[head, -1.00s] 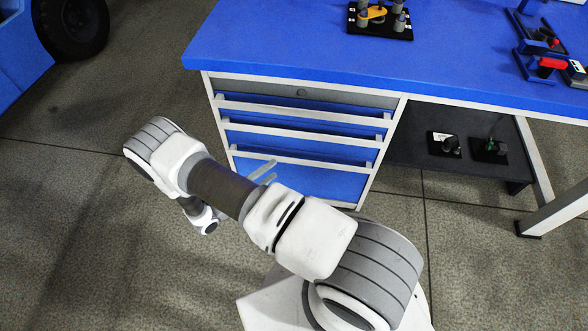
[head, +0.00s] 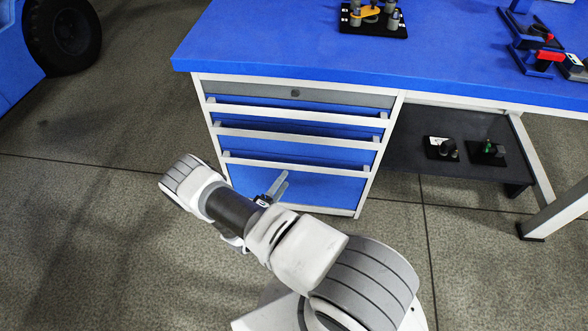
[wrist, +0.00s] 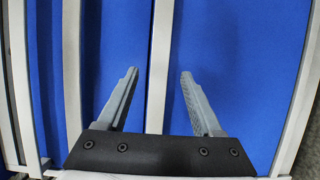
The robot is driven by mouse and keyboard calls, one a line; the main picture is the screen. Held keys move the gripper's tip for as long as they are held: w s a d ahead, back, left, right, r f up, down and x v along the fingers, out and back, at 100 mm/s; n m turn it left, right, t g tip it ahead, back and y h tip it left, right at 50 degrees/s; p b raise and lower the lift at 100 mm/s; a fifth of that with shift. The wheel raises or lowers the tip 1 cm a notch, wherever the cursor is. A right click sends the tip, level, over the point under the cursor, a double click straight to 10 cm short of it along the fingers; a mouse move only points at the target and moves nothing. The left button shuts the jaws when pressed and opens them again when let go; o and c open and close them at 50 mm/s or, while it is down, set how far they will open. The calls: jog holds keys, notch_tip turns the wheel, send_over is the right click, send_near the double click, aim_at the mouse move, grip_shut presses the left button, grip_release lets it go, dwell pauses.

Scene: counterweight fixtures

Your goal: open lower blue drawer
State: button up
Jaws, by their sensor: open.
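The blue drawer cabinet (head: 385,150) has stacked drawers with pale handle bars. The lowest blue drawer front (head: 325,187) is shut, with its handle bar (head: 310,168) along its top. My gripper (head: 279,186) is open and low in front of this drawer, partly hidden by my arm in the head view. In the wrist view the lower drawer's handle bar (wrist: 159,60) passes between the two open fingertips of my gripper (wrist: 158,74). I cannot tell whether the fingers reach around the bar or stop short of it. No finger visibly touches it.
The blue worktop (head: 300,50) overhangs the cabinet. A black fixture board (head: 372,30) stands on it. A dark lower shelf (head: 400,145) to the right holds small black fixtures. A wheeled blue vehicle (head: 15,60) stands at far left. The floor left of the cabinet is clear.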

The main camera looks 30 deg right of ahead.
aim_at(294, 168)
jog(key=b+x, duration=0.1)
jog(key=x, duration=0.6)
jog(key=shift+w+d+b, duration=0.25)
jog(key=shift+d+b, duration=0.05)
grip_shut()
dwell(1.0)
